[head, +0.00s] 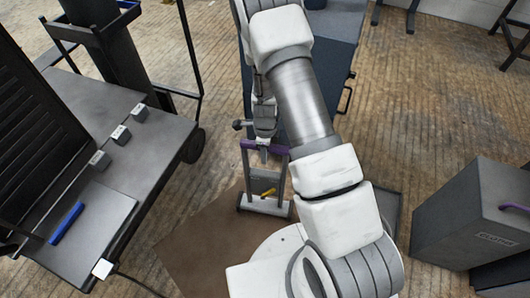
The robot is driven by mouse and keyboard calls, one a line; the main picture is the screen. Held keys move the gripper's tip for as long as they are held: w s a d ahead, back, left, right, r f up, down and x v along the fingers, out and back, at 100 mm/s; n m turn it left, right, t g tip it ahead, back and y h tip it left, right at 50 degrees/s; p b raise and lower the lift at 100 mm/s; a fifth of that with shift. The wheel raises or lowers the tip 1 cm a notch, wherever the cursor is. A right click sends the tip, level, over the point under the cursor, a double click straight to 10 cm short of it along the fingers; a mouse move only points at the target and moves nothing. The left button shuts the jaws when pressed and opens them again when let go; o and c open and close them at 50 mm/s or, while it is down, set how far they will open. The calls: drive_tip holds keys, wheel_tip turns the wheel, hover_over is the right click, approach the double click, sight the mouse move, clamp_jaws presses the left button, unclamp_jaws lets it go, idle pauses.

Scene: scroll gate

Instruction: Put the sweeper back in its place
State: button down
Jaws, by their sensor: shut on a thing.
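A grey upright frame with a purple top bar and a small yellow piece, which looks like the sweeper (245,175), is at the picture's middle. Its pale foot is low, over or near a brown mat; I cannot tell whether it touches the floor. My gripper (264,149) points down at the purple top bar and is shut on it. The fingertips are small, and the exact grip is hard to make out. No place marked for the sweeper can be made out.
A dark bench (150,165) with small grey blocks and a blue bar (67,223) stands at left. A dark grey box with a purple handle (478,215) is at right. A brown mat (190,245) lies on the wooden floor. A dark blue cabinet (330,75) is behind my arm.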

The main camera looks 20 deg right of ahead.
drive_tip(key=shift+f, duration=0.25)
drive_tip(key=c, duration=0.5)
unclamp_jaws()
drive_tip(key=shift+f, duration=0.1)
wheel_tip(320, 180, up, 18)
drive_tip(key=p, duration=0.6)
drive_tip(key=shift+f, duration=0.2)
